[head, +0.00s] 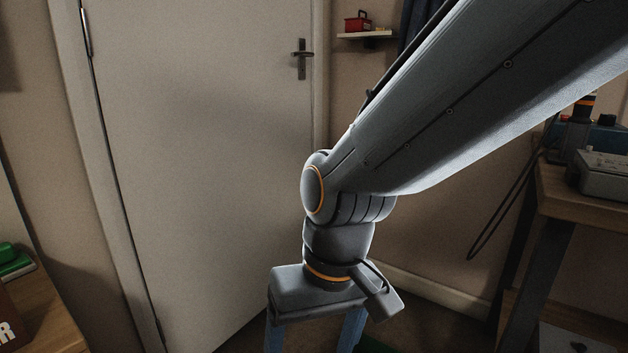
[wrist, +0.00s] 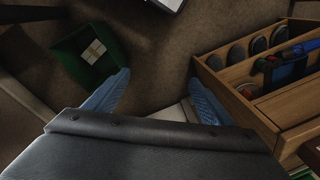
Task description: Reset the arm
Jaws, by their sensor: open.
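My gripper (head: 316,335) hangs at the end of my arm in the head view, pointing down in front of the white door (head: 200,150). Its blue fingers are cut off by the bottom edge there. In the wrist view my gripper (wrist: 158,96) shows two blue fingers spread wide apart. My arm reaches in from the upper right and bends down at the wrist. The tuner knobs cannot be made out in either view.
A green bin (wrist: 88,52) with pale blocks stands on the floor. A wooden rack (wrist: 258,88) with round dark items is at right. A wooden desk (head: 583,203) holds a grey device (head: 603,176). A small shelf (head: 364,35) is on the back wall. A cable (head: 500,215) hangs beside the desk.

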